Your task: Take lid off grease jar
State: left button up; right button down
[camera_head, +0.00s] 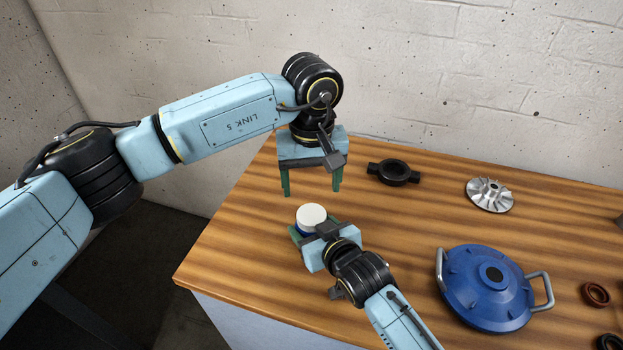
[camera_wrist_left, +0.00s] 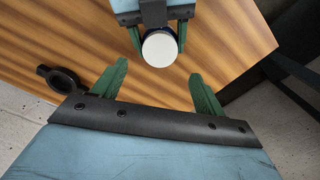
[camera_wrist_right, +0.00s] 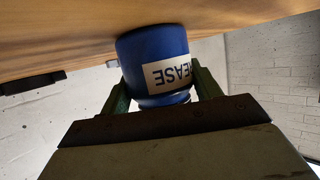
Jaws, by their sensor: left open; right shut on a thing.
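The grease jar is blue with a white label (camera_wrist_right: 168,73) in the right wrist view. Its round white lid (camera_head: 311,216) is on top in the head view and also shows in the left wrist view (camera_wrist_left: 159,49). My right gripper (camera_head: 317,229) is shut on the jar's body, with a green finger on each side. The jar is upright at the table's near left part; whether it touches the table is hard to tell. My left gripper (camera_head: 312,192) is open and empty, fingers pointing down, above the table and behind the jar, apart from the lid.
On the wooden table (camera_head: 240,240) lie a black ring with lugs (camera_head: 394,172), a silver impeller (camera_head: 490,194), a blue housing with two handles (camera_head: 487,288) and brown rings (camera_head: 595,294) at the right. The wall (camera_head: 450,80) stands behind. The table's left edge is near the jar.

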aim_at(311, 214)
pick_arm(q)
jog(key=shift+f+m, duration=0.3)
notch_tip(311, 214, down, 7)
jog(key=shift+f, duration=0.15)
jog(key=c, duration=1)
jog(key=n, duration=1.3)
jog(key=shift+n, duration=0.4)
